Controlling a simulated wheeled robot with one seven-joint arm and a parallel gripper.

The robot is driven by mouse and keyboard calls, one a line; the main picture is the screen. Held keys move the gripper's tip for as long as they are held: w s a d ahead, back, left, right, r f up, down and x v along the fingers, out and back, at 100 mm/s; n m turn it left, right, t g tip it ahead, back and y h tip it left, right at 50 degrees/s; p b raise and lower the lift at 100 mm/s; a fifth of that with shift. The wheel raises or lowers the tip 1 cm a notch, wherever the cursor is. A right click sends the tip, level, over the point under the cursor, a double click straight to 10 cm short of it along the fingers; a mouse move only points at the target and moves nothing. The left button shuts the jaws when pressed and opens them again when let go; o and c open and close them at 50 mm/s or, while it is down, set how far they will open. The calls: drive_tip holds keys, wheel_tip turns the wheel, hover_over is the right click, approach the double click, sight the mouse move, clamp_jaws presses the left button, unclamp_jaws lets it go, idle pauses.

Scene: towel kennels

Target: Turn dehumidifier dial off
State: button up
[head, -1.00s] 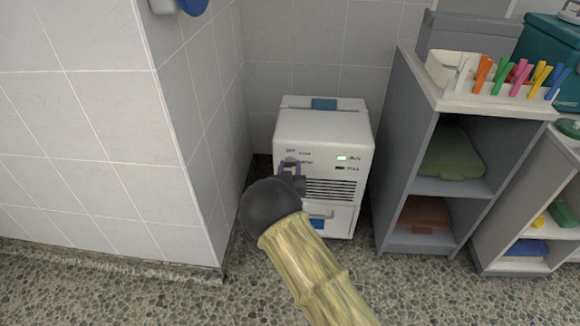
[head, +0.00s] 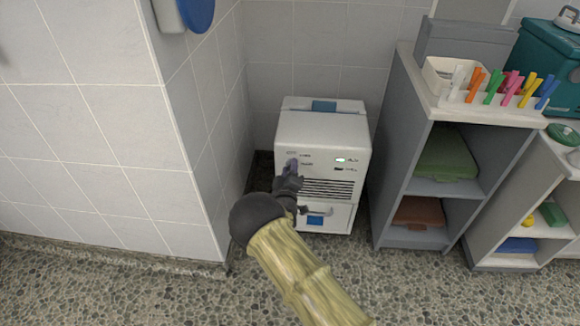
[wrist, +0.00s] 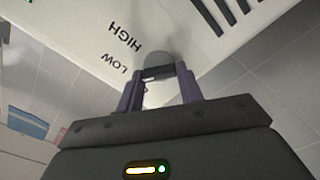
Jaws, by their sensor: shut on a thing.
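The dehumidifier (head: 322,130) is a white box standing on the floor in the corner. Its front has a round grey dial (wrist: 166,68) on the left, seen in the wrist view near the printed words LOW and HIGH. My gripper (head: 291,164) is at the upper left of this front, and also shows in the wrist view (wrist: 157,74). Its two purple fingers are shut on the dial, one on each side. In the head view the fingers largely hide the dial, and its pointer setting cannot be read. A small green light (head: 340,160) shows on the right of the panel.
A tiled wall corner (head: 190,150) stands close on the left. A grey shelf unit (head: 392,150) with coloured pegs on top stands close on the right. Below the dial are a vent and a handled drawer (head: 327,219). The pebbled floor in front is clear.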

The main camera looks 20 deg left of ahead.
drive_tip(key=n, duration=0.3)
drive_tip(key=n+p, duration=0.1)
drive_tip(key=n, duration=0.2)
drive_tip(key=shift+d+f+n, duration=0.1)
drive_tip(key=shift+f+n, duration=0.1)
drive_tip(key=shift+n, duration=0.1)
idle(0.3)
drive_tip(key=o, duration=1)
drive_tip(key=p+v, duration=0.5)
drive_tip(key=v, duration=1.2)
drive_tip(key=shift+s+p, duration=0.25)
drive_tip(key=shift+p, duration=0.1)
drive_tip(key=shift+w, duration=0.1)
